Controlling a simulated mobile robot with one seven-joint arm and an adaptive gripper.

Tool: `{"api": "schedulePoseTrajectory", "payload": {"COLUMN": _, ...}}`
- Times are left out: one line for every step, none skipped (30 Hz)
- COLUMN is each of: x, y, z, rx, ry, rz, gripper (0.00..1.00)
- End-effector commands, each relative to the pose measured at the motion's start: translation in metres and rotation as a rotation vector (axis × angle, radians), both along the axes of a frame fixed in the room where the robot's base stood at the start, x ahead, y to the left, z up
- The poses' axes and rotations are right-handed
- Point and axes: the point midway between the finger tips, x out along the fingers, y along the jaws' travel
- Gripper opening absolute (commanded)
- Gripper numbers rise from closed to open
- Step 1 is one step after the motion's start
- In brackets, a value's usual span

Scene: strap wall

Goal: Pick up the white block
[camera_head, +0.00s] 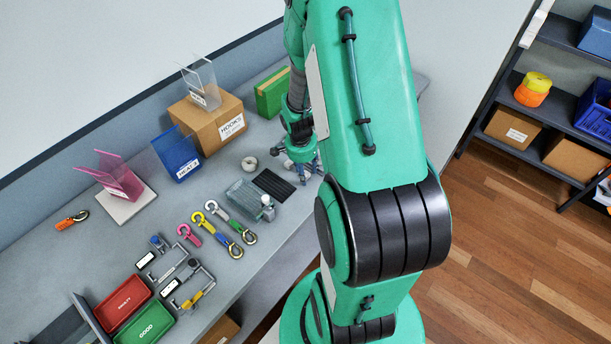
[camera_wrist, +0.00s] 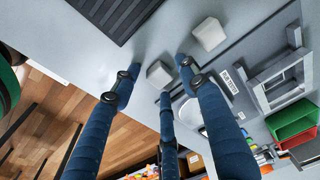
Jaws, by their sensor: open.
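In the wrist view a small white block (camera_wrist: 160,75) shows between the fingertips of my gripper (camera_wrist: 161,76). A second, larger-looking white block (camera_wrist: 208,34) sits on the grey bench, beyond the fingertip on the right. I cannot tell which block the task means. The three blue fingers are spread apart and hold nothing that I can see. Whether any finger touches the nearer block is unclear. In the head view my gripper (camera_head: 302,168) hangs low over the bench beside a black ribbed mat (camera_head: 273,184), partly hidden by my arm.
The ribbed mat also shows in the wrist view (camera_wrist: 115,15). Left of it in the head view are a clear tray (camera_head: 242,192), a pale round item (camera_head: 249,163) and several hooks. A cardboard box (camera_head: 207,122) and green box (camera_head: 272,92) stand behind. The bench's front edge is close.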

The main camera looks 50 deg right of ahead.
Motion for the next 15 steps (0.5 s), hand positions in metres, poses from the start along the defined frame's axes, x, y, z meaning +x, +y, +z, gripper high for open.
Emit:
{"api": "schedulePoseTrajectory", "payload": {"x": 0.0, "y": 0.0, "z": 0.0001, "rx": 0.0, "ry": 0.0, "rz": 0.0, "gripper": 0.44}}
{"api": "schedulePoseTrajectory", "payload": {"x": -0.0001, "y": 0.0, "z": 0.0001, "rx": 0.0, "ry": 0.0, "rz": 0.0, "gripper": 0.44}}
{"api": "schedulePoseTrajectory", "payload": {"x": -0.0001, "y": 0.0, "z": 0.0001, "rx": 0.0, "ry": 0.0, "rz": 0.0, "gripper": 0.44}}
{"api": "schedulePoseTrajectory", "payload": {"x": -0.0001, "y": 0.0, "z": 0.0001, "rx": 0.0, "ry": 0.0, "rz": 0.0, "gripper": 0.44}}
{"api": "schedulePoseTrajectory", "payload": {"x": -0.0001, "y": 0.0, "z": 0.0001, "rx": 0.0, "ry": 0.0, "rz": 0.0, "gripper": 0.44}}
{"api": "schedulePoseTrajectory", "payload": {"x": -0.0001, "y": 0.0, "z": 0.0001, "rx": 0.0, "ry": 0.0, "rz": 0.0, "gripper": 0.44}}
{"api": "schedulePoseTrajectory", "payload": {"x": -0.0001, "y": 0.0, "z": 0.0001, "rx": 0.0, "ry": 0.0, "rz": 0.0, "gripper": 0.44}}
{"api": "schedulePoseTrajectory", "payload": {"x": -0.0001, "y": 0.0, "z": 0.0001, "rx": 0.0, "ry": 0.0, "rz": 0.0, "gripper": 0.44}}
{"api": "schedulePoseTrajectory", "payload": {"x": -0.0001, "y": 0.0, "z": 0.0001, "rx": 0.0, "ry": 0.0, "rz": 0.0, "gripper": 0.38}}
{"api": "schedulePoseTrajectory", "payload": {"x": -0.0001, "y": 0.0, "z": 0.0001, "rx": 0.0, "ry": 0.0, "rz": 0.0, "gripper": 0.32}}
{"api": "schedulePoseTrajectory", "payload": {"x": -0.0001, "y": 0.0, "z": 0.0001, "rx": 0.0, "ry": 0.0, "rz": 0.0, "gripper": 0.26}}
{"api": "schedulePoseTrajectory", "payload": {"x": -0.0001, "y": 0.0, "z": 0.0002, "rx": 0.0, "ry": 0.0, "rz": 0.0, "gripper": 0.18}}
{"api": "schedulePoseTrajectory", "payload": {"x": -0.0001, "y": 0.0001, "z": 0.0002, "rx": 0.0, "ry": 0.0, "rz": 0.0, "gripper": 0.12}}
{"api": "schedulePoseTrajectory", "payload": {"x": -0.0001, "y": 0.0001, "z": 0.0002, "rx": 0.0, "ry": 0.0, "rz": 0.0, "gripper": 0.12}}
{"api": "schedulePoseTrajectory", "payload": {"x": -0.0001, "y": 0.0001, "z": 0.0002, "rx": 0.0, "ry": 0.0, "rz": 0.0, "gripper": 0.12}}
